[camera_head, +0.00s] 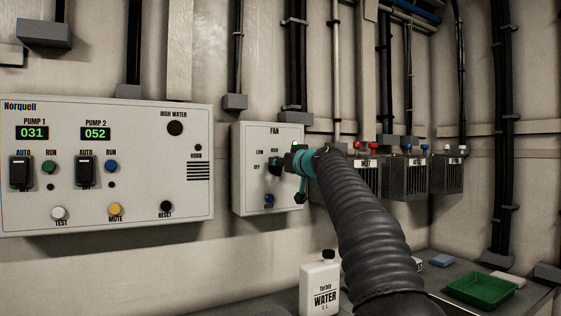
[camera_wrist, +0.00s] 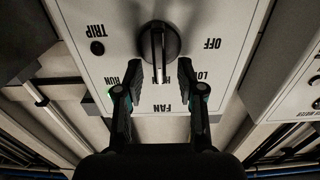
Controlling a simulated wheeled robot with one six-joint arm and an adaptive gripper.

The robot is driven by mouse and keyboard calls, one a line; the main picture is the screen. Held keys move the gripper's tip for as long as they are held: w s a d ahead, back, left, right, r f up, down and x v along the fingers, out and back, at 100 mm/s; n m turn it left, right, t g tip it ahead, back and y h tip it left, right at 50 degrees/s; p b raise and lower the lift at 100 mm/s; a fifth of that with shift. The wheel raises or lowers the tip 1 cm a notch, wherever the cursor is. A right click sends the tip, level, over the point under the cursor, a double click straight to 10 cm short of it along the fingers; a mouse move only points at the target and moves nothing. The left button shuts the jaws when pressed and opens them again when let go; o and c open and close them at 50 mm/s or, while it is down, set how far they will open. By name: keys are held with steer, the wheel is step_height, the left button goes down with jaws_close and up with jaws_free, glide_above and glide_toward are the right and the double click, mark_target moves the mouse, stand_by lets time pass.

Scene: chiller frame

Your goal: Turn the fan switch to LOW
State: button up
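The fan box (camera_head: 243,195) is a pale wall panel marked FAN, with OFF, LOW and HIGH around a dark rotary switch (camera_head: 274,166). In the wrist view the panel appears upside down, and the switch (camera_wrist: 158,45) has its bar in line with the HIGH mark. LOW and OFF lie to its right there. My gripper (camera_wrist: 159,68) is open, one finger on each side of the bar's lower end, with visible gaps. In the head view my gripper (camera_head: 291,162) is just right of the switch, partly covering the panel's right side. Contact with the switch is not visible.
A Norquell pump panel (camera_head: 140,190) is on the wall to the left. Several grey boxes with red, blue and white tops (camera_head: 405,180) are on the right. Below, a counter holds a white water bottle (camera_head: 320,288) and a green tray (camera_head: 480,290).

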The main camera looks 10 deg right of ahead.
jaws_close()
steer(key=n+b, duration=0.1)
steer(key=n, duration=0.2)
steer(key=n+b, duration=0.2)
steer(key=a+n+b, duration=0.1)
steer(key=n+b, duration=0.1)
steer(key=n, duration=0.1)
steer(key=shift+s+a+f+n, duration=0.1)
steer(key=shift+s+f+n, duration=0.1)
steer(key=shift+f+n, duration=0.1)
stand_by(0.6)
jaws_free()
